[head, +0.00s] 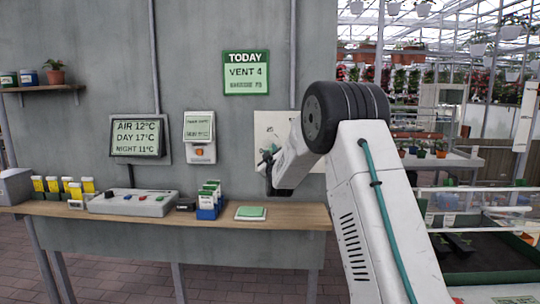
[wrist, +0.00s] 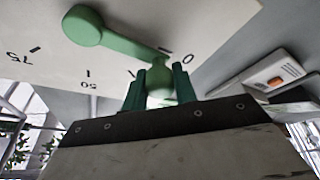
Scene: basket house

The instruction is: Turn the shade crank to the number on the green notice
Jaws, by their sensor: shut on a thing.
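The green notice (head: 246,72) hangs on the grey wall and reads "TODAY" and "VENT 4"; its smaller bottom line is too blurred to read. The shade crank (wrist: 110,38) is a green arm on a pale dial plate (wrist: 40,25), also in the head view (head: 264,122). Its round hub is at upper left, and its arm lies close to the 0 mark. 50 and 75 also show, upside down; my fingers hide part of the scale. My gripper (wrist: 159,72) is shut on the crank's knob; in the head view (head: 266,163) my arm covers much of the plate.
A wooden bench (head: 110,212) runs below, holding a grey tray (head: 130,204), a blue card box (head: 207,212) and small pots. A screen (head: 138,136) and a white box with an orange button (head: 199,138) are on the wall left of the plate.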

